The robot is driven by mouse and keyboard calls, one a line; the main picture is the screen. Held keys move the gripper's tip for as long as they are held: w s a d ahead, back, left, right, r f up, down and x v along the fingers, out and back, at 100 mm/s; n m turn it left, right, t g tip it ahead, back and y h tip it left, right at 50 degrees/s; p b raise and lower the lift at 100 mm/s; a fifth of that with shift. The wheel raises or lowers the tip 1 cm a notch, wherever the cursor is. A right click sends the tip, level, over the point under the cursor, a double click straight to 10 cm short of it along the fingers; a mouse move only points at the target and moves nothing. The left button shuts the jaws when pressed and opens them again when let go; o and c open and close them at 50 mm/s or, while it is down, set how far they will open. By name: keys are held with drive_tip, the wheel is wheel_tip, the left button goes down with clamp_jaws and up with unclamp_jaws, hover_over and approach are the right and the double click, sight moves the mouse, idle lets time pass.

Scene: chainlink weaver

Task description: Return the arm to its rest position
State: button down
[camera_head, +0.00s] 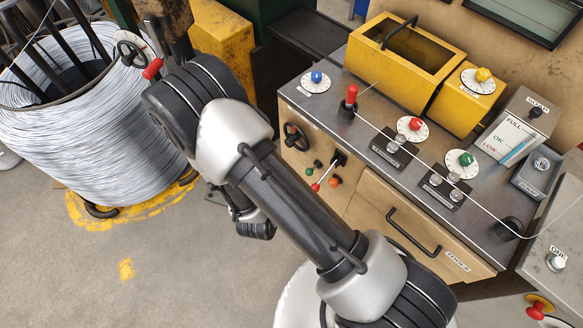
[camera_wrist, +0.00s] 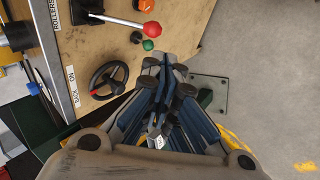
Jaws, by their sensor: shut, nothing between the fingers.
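My gripper (camera_wrist: 168,72) is shut and empty in the wrist view, its dark fingers together. It is in front of the tan cabinet face (camera_wrist: 190,22), beside a black handwheel (camera_wrist: 109,80) with a red handle. A red-knobbed lever (camera_wrist: 150,30) and a green knob (camera_wrist: 148,45) are just beyond the fingertips. No contact shows, but the exact gap is hard to tell. In the head view my arm is bent across the middle and hides most of the gripper.
A large wire coil (camera_head: 95,130) stands at left. The steel bench top (camera_head: 330,105) carries a yellow open bin (camera_head: 405,95), dials and a red-topped post (camera_head: 350,98). A drawer with a black handle (camera_head: 413,233) is below. Grey floor (camera_head: 170,270) is clear at lower left.

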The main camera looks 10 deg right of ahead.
drive_tip(key=shift+w+a, duration=0.1)
drive_tip(key=w+a+r+m+g+y+b, duration=0.1)
drive_tip(key=w+a+r+m+y, duration=0.2)
drive_tip(key=r, duration=0.7)
drive_tip(key=w+a+r+m+y+b, duration=0.15)
drive_tip(key=a+r+y, duration=0.25)
drive_tip(key=r, duration=0.6)
drive_tip(key=s+d+r, duration=0.3)
drive_tip(key=r, duration=0.3)
drive_tip(key=s+d+r, duration=0.3)
drive_tip(key=r, duration=0.2)
drive_tip(key=s+d+r+m+h+b, duration=0.1)
drive_tip(key=s+d+r+m+h, duration=0.1)
drive_tip(key=s+d+r, duration=0.3)
drive_tip(key=s+d+m, duration=0.1)
drive_tip(key=s+d, duration=0.2)
drive_tip(key=s, duration=0.3)
drive_tip(key=shift+d+b, duration=0.4)
